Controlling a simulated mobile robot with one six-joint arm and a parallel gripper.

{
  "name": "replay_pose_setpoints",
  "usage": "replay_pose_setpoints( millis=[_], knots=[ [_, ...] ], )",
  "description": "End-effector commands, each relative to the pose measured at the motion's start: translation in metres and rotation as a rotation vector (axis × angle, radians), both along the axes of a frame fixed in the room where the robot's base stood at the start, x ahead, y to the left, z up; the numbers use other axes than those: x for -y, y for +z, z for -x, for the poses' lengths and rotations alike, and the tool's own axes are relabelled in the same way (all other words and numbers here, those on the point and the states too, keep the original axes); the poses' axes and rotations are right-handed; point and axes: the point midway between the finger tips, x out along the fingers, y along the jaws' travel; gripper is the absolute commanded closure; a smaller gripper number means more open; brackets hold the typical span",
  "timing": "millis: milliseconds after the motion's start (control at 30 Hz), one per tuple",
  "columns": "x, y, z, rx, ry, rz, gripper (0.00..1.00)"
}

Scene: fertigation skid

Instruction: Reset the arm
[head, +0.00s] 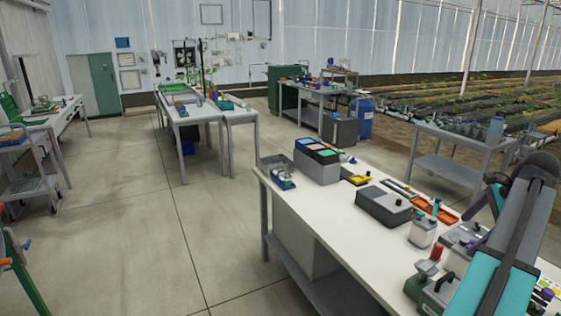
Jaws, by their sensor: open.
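My arm (508,240), with dark grey and teal links, is at the right edge over the near end of a long white-topped bench (325,215). It is bent, with a dark rounded joint at the top. My gripper does not show in the head view, so its fingers and anything near them cannot be seen. The arm hides part of the bench's right end.
The bench holds a grey box (384,206), a white bottle (423,231), an orange tray (437,213), a green device with a red knob (427,272) and a bin with coloured compartments (317,160). Open concrete floor (130,235) lies to the left.

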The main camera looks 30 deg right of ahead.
Motion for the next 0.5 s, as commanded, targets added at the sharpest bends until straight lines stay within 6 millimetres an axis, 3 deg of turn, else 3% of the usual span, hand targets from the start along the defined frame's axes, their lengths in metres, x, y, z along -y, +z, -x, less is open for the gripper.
replay_pose_setpoints(
  millis=[233, 500],
  knots=[
    [-0.017, -0.009, -0.039, -0.003, 0.063, -0.013, 0.05],
    [-0.063, -0.063, -0.116, -0.032, 0.194, -0.089, 0.05]
  ],
)
